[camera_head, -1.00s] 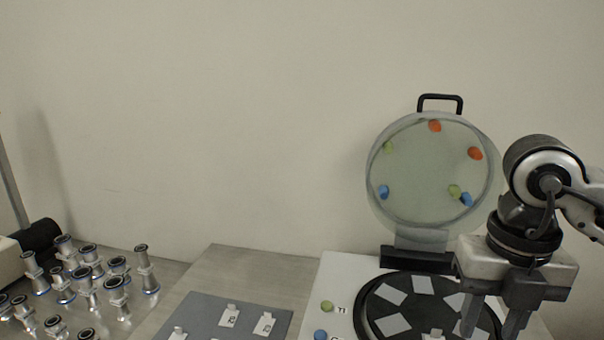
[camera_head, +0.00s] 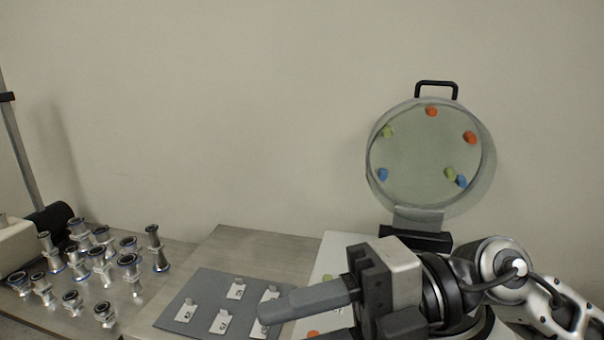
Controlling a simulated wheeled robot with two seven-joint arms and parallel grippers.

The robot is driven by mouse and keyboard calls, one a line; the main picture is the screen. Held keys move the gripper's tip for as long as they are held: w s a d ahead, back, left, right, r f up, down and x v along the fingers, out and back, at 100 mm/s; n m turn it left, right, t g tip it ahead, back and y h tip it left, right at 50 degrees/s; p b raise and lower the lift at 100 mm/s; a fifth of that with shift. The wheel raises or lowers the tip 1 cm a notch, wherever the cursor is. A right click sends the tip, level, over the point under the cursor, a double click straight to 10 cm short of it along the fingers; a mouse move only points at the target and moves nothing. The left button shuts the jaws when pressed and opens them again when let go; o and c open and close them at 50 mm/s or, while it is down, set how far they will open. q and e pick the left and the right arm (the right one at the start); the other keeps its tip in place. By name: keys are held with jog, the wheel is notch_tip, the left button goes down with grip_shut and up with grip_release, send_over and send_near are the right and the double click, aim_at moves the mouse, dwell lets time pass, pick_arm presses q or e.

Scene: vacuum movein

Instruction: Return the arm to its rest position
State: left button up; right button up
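My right arm comes in from the right edge. Its gripper (camera_head: 305,298) now lies sideways, pointing left, over the right part of the grey mat and the front of the white base plate. My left gripper is not in view. The round device with its clear lid (camera_head: 425,160) raised stands behind the arm. Its black turntable is mostly hidden by my arm.
A grey mat (camera_head: 200,290) with several small white labelled tags lies at front centre. Several metal pipe fittings (camera_head: 100,265) stand at the left. The white base plate (camera_head: 330,250) shows partly behind the gripper. The table (camera_head: 240,245) behind the mat is bare.

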jog(key=w+d+r+m+t+y, duration=0.45)
jog(key=w+r+m+t, duration=0.3)
jog(key=m+t, duration=0.8)
jog(key=w+d+f+m+t+h, duration=0.3)
jog(key=d+f+m+t+h, duration=0.15)
jog(key=f+m+h, duration=0.3)
jog(key=w+d+f+m+t+h, duration=0.3)
jog(key=d+f+m+h, duration=0.3)
jog(key=m+h, duration=0.3)
jog(key=s+d+f+m+g+h, duration=0.2)
jog(key=s+f+g, duration=0.15)
jog(key=f, duration=0.35)
jog(key=s+d+f+m+g+h, duration=0.1)
jog(key=s+d+f+g+h, duration=0.2)
jog(key=f, duration=0.5)
jog(key=s+f+g+y, duration=0.1)
jog(key=s+f+g, duration=0.9)
jog(key=s, duration=0.4)
jog(key=w+a+f+t+y, duration=0.2)
jog(key=w+a+f+t, duration=0.3)
jog(key=w+f+t, duration=0.1)
jog(key=shift+t+y, duration=0.4)
jog(key=shift+t, duration=0.25)
